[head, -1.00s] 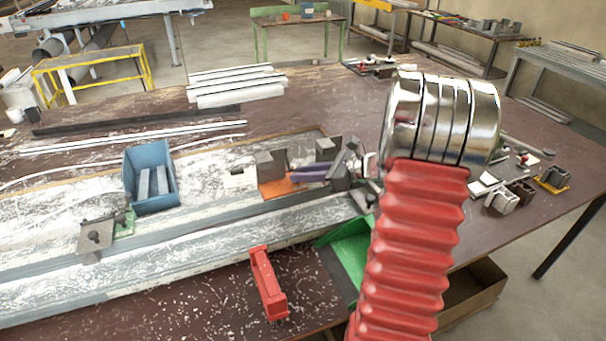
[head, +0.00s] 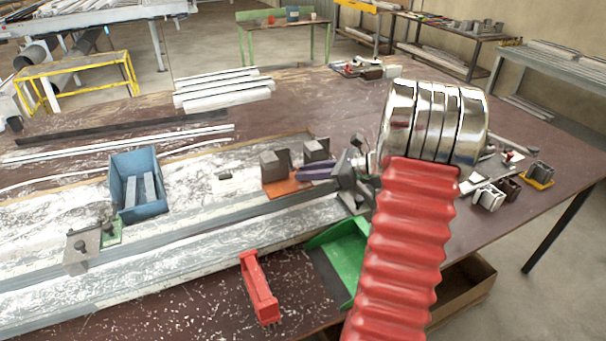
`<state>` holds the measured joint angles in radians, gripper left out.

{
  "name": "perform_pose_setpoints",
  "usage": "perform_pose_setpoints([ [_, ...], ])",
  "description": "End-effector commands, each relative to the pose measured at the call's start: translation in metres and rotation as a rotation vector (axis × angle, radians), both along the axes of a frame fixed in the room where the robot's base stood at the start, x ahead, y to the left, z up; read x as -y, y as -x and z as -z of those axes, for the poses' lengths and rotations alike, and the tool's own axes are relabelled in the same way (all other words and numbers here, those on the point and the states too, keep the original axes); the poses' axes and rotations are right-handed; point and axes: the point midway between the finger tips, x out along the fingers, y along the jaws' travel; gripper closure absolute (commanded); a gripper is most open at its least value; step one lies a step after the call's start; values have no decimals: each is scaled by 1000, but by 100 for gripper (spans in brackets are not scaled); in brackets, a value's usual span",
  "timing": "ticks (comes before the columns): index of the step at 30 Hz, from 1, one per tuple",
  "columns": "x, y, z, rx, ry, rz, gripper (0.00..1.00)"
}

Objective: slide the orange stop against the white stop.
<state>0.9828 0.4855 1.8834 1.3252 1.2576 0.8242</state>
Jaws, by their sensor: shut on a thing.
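The orange stop (head: 286,188) has an orange base with a grey block on it and sits on the long bench fixture near the middle of the head view. My gripper (head: 303,174) has purple fingers, which reach in from the right and are shut on the orange stop. A second grey block (head: 317,150) stands just to the right of and behind the orange stop, apart from it in this view. Its base is mostly hidden behind my fingers, so I cannot clearly make out whether it is the white stop.
A blue bin (head: 118,168) with grey bars stands left on the fixture. A grey clamp block (head: 83,248) with a green part is near the left front. A red part (head: 259,290) and a green tray (head: 341,252) lie in front. White profiles (head: 222,92) lie behind.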

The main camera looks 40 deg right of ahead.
Motion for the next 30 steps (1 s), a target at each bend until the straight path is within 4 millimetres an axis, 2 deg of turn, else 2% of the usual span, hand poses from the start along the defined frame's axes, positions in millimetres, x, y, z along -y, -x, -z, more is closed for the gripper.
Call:
perform_pose_setpoints([
  [1,3,0,-1,2,5,8,100],
  [2,3,0,-1,2,5,8,79],
  [9,2,0,-1,1,3,5,63],
  [20,4,3,-2,1,3,4,63],
  [26,14,20,-10,1,4,7,63],
  [30,25,39,-19,2,5,8,63],
])
